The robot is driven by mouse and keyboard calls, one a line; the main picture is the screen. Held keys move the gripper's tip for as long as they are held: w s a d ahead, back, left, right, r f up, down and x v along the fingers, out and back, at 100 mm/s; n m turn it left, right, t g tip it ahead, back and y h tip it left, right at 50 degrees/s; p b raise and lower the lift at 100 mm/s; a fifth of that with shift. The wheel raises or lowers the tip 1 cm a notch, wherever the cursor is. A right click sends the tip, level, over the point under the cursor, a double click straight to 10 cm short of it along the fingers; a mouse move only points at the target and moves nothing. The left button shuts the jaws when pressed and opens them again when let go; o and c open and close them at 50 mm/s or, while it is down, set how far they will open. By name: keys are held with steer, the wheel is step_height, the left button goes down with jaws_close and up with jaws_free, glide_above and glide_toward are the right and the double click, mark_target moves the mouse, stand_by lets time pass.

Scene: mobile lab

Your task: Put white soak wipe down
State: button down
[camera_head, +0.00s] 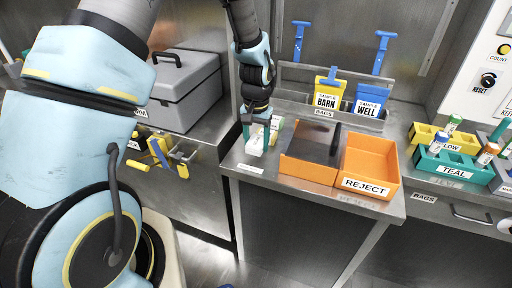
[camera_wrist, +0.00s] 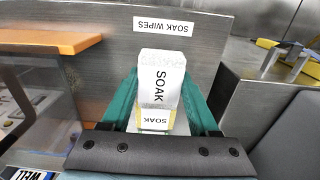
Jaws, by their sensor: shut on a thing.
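The white soak wipe (camera_wrist: 161,85) is a white packet marked SOAK, with a yellow band at its near end. In the wrist view it sits between the two green fingers of my gripper (camera_wrist: 162,105), which is shut on it. In the head view my gripper (camera_head: 258,122) points down over the left end of the steel bench, with the white wipe (camera_head: 255,145) at its tip. Whether the wipe touches the bench top is hard to tell. A SOAK WIPES label (camera_wrist: 162,25) is on the steel face beyond the packet.
To the right stand a dark-topped orange tray (camera_head: 309,150) and an orange REJECT bin (camera_head: 368,167). Behind are the yellow BARN (camera_head: 327,92) and blue WELL (camera_head: 369,100) sample bags. A grey case (camera_head: 184,88) is on the left. Tube racks (camera_head: 452,164) are far right.

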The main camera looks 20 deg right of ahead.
mark_target(256, 150)
steer(key=shift+f+p, duration=0.3)
steer(key=shift+f, duration=1.25)
steer(key=shift+f, duration=0.15)
steer(key=shift+c, duration=0.7)
jaws_free()
step_height(256, 150, up, 12)
steer(key=b, duration=0.3)
steer(key=s+a+r+n, duration=0.1)
steer(key=a+n, duration=0.1)
steer(key=a, duration=0.8)
steer(key=s+a+r+n+t, duration=0.1)
steer(key=a+r+n, duration=0.1)
steer(key=a, duration=0.8)
steer(key=s+a+r+n, duration=0.2)
steer(key=a+n, duration=0.1)
steer(key=a, duration=0.7)
steer(key=shift+t, duration=0.3)
